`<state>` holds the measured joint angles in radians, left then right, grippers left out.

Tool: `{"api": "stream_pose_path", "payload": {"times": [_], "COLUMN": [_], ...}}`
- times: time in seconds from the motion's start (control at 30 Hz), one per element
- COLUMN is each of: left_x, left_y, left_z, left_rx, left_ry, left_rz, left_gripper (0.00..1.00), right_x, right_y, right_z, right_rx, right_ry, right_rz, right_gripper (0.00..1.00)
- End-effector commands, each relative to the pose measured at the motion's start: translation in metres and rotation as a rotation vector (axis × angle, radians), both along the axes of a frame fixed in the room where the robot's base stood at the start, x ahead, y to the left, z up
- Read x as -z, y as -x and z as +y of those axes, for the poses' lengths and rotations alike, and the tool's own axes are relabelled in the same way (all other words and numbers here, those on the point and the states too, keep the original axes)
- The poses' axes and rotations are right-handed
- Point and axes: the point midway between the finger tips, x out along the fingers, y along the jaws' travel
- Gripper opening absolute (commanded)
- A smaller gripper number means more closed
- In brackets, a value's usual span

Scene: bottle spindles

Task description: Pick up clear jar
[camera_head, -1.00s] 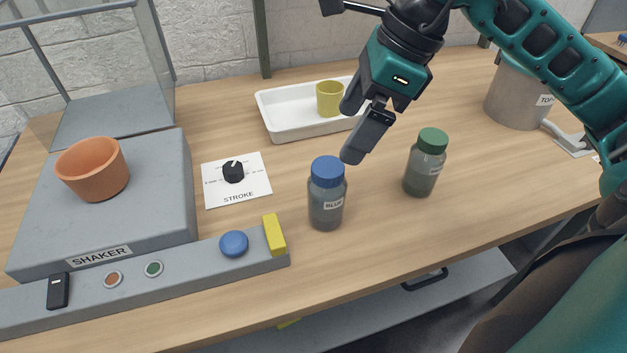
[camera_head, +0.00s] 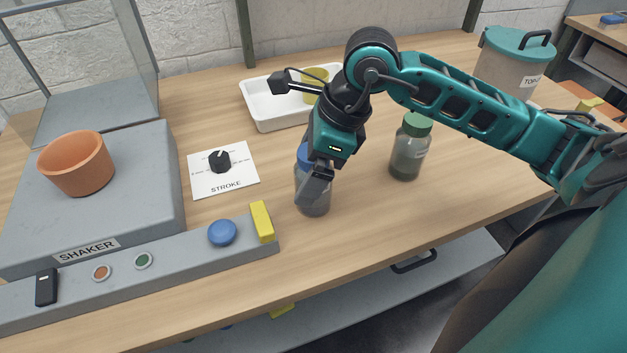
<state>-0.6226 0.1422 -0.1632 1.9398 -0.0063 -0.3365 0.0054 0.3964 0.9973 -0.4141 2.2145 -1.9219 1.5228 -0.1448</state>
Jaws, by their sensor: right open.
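A clear jar with a blue lid (camera_head: 318,209) stands upright on the wooden table, in the middle of the head view. My right gripper (camera_head: 312,186) is open and lowered over this jar, with its fingers at the jar's upper part. The gripper hides part of the lid and the jar's label, and I cannot tell whether the fingers touch it. My left gripper is not in view.
A grey shaker (camera_head: 140,210) with an orange bowl (camera_head: 77,164) stands at the left. A STROKE dial card (camera_head: 238,181) lies beside it. A white tray (camera_head: 262,118) holding a yellow cup (camera_head: 316,76) is behind the jars. A lidded bin (camera_head: 500,72) stands at the back right.

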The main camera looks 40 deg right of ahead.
Motion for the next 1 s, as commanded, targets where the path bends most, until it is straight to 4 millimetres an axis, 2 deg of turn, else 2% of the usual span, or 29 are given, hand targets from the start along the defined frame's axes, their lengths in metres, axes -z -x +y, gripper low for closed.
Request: {"api": "stream_pose_path", "payload": {"times": [0.17, 0.9, 1.0], "left_x": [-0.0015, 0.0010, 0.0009], "left_y": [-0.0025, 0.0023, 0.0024], "left_z": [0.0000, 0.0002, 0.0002], "left_rx": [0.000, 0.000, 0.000], "left_ry": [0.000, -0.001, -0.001], "left_rz": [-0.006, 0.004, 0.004], "left_gripper": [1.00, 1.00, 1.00], "right_x": [0.0000, -0.0006, -0.0014], "right_y": [-0.0001, -0.0002, -0.0006], "right_z": [-0.0001, -0.0003, -0.0002], "right_rx": [0.000, 0.000, 0.001], "right_ry": [0.000, 0.001, -0.001], "right_rz": [0.000, -0.001, -0.003], "right_gripper": [0.97, 0.26, 0.25]}}
